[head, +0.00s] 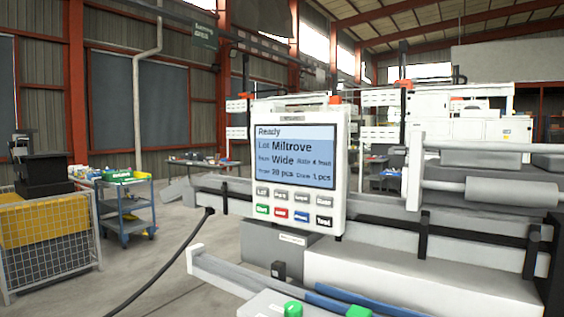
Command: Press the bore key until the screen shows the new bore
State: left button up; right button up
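The control panel (342,215) is a white upright box in the middle of the head view. Its lit screen (295,157) reads "Ready", "Lot Miltrove" and "Wide" on the line that looks like "Bore"; smaller lines below show "20 pcs" and "1 pcs". Under the screen are two rows of keys. The upper row is grey, and its second key (280,195) looks like the bore key, though its label is small and blurred. The lower row has green, red, blue and black keys. Neither of my grippers is in view, and nothing covers the panel.
Behind and right of the panel runs the loader's grey rail (390,235) with rollers (495,191). A white block with green knobs (292,310) is at the bottom edge. A black cable hangs left. A blue cart (126,205) and a wire cage (50,250) stand farther left.

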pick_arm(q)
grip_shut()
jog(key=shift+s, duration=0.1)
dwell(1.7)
